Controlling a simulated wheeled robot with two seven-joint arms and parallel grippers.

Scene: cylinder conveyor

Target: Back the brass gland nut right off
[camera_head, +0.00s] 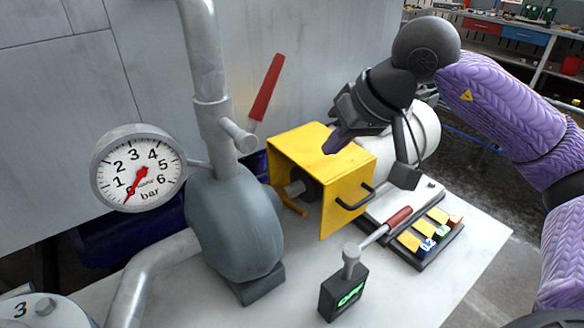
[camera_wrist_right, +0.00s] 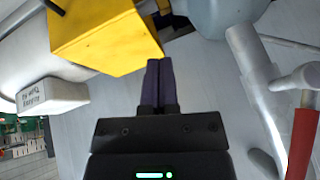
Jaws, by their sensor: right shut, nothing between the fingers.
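I cannot make out the brass gland nut in either view. The yellow guard (camera_head: 347,190) with a black handle stands open-sided beside the grey pump body (camera_head: 235,230). A grey shaft shows in its opening, and the rest of its inside is hidden. My right gripper (camera_head: 337,142) is above the guard's top, its purple fingers pointing down to the left. In the right wrist view, the closed fingers (camera_wrist_right: 159,68) are together and empty, beside the edge of the yellow guard (camera_wrist_right: 100,35). I cannot tell whether they touch it. My left gripper is not in view.
A pressure gauge (camera_head: 138,170) reads near its low end. A red-handled lever (camera_head: 267,88) rises from the vertical pipe (camera_head: 205,50). A red-gripped lever stands on a black block (camera_head: 345,292) with a green display. A tray (camera_head: 425,258) holds several yellow tags.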

